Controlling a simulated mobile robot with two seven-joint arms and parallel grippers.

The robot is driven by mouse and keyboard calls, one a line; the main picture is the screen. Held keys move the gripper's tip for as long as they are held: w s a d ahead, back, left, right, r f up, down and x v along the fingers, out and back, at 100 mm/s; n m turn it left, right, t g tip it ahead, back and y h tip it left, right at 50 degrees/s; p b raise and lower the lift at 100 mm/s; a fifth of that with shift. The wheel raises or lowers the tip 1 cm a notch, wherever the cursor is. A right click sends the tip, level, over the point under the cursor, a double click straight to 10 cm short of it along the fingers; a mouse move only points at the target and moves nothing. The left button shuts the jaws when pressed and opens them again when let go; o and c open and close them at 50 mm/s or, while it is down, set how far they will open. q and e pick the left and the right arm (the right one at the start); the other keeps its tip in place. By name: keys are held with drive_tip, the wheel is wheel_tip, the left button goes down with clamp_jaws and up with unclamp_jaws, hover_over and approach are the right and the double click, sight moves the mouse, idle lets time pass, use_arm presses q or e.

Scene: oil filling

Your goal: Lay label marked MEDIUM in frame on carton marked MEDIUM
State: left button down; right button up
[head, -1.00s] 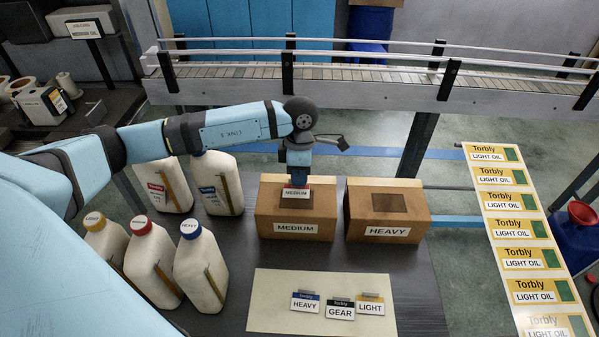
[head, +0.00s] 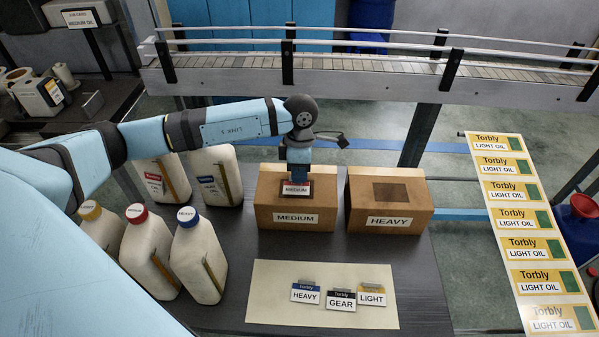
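The label marked MEDIUM (head: 296,189), white with a red top band, is at the top face of the carton marked MEDIUM (head: 275,217), over the area where the frame lies. The frame itself is mostly hidden behind the label and gripper. My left gripper (head: 297,180) points down right above the label, at its upper edge. Its fingers are too hidden to show whether they still grip the label. I cannot tell whether the label lies flat or touches the carton. My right gripper is not in view.
The carton marked HEAVY (head: 408,214) stands close on the right, its dark frame (head: 390,193) empty. A cream mat (head: 270,300) in front holds labels HEAVY, GEAR and LIGHT. Several oil jugs (head: 199,260) stand left. A conveyor (head: 370,72) runs behind.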

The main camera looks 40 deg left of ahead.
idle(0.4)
use_arm(q)
drive_tip(key=c, duration=0.9)
unclamp_jaws()
wheel_tip(320, 180, up, 8)
drive_tip(key=p, duration=0.4)
idle(0.7)
